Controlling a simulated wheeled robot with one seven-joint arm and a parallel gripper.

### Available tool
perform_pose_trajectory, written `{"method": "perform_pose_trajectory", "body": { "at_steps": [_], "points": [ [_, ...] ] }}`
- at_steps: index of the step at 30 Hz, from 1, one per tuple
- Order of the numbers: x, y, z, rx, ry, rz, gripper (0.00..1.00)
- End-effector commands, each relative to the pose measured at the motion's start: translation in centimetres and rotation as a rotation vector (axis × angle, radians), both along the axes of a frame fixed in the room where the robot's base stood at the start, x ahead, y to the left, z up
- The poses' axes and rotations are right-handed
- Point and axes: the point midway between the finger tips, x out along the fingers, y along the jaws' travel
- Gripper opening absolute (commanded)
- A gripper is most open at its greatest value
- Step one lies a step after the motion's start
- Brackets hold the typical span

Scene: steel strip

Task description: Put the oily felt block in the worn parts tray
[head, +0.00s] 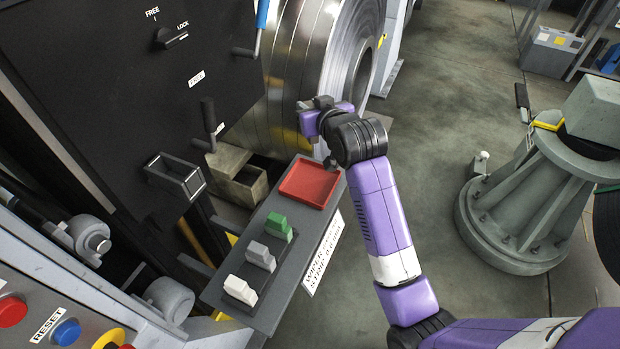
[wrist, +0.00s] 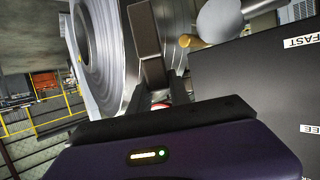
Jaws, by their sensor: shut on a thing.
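My gripper (head: 318,117) is raised beside the steel coil, beyond the red tray in the head view. In the wrist view my gripper (wrist: 155,88) is shut on a dark brown block (wrist: 146,32), which looks like the oily felt block. The block sticks out past the fingertips, in front of the coil. In the head view I cannot clearly make the block out at the gripper. A shallow red tray (head: 308,184), likely the worn parts tray, lies empty at the far end of a grey shelf. No label on it is readable.
A green block (head: 278,227), a grey block (head: 261,256) and a white block (head: 240,290) stand in a row on the shelf (head: 222,288). The steel coil (head: 325,60) is close to my gripper. A black panel with levers (head: 110,90) rises at left.

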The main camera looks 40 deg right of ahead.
Motion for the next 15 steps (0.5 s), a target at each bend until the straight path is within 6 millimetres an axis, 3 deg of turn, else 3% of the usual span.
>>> {"method": "perform_pose_trajectory", "body": {
  "at_steps": [15],
  "points": [
    [-0.1,0.0,-12.0,0.002,0.005,-0.001,0.0]
  ]
}}
